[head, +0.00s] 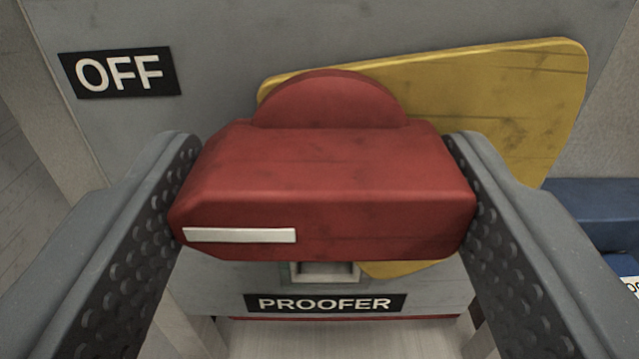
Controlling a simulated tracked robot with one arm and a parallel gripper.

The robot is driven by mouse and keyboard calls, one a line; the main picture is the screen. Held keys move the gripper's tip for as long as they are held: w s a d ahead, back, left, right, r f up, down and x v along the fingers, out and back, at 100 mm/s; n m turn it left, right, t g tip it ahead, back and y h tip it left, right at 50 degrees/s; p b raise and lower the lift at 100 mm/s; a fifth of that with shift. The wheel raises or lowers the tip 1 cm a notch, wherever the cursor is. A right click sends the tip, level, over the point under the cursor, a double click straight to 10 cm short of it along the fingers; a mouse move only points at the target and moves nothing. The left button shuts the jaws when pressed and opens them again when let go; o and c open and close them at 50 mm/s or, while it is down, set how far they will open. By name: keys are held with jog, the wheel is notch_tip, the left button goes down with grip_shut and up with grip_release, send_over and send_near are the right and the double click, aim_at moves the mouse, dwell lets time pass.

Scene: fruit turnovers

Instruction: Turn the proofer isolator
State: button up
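The proofer isolator's red handle (330,190) fills the middle of the head view. It lies crosswise, with a white bar (240,235) on the left part of its near face. A rounded red hub shows behind it. A yellow plate (490,110) sits behind the handle, reaching up to the right. An OFF label (120,73) is at upper left and a PROOFER label (325,303) is below. My gripper (325,150) has one finger at each end of the handle, and both pads appear to press against it. The plate's middle is hidden by the handle.
The grey isolator box (220,40) stands behind the handle. A small square recess (325,270) shows under the handle. A blue object (595,215) is at the right edge, with a partly cut-off white label below it.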

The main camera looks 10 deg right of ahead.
jog(key=shift+c, duration=0.8)
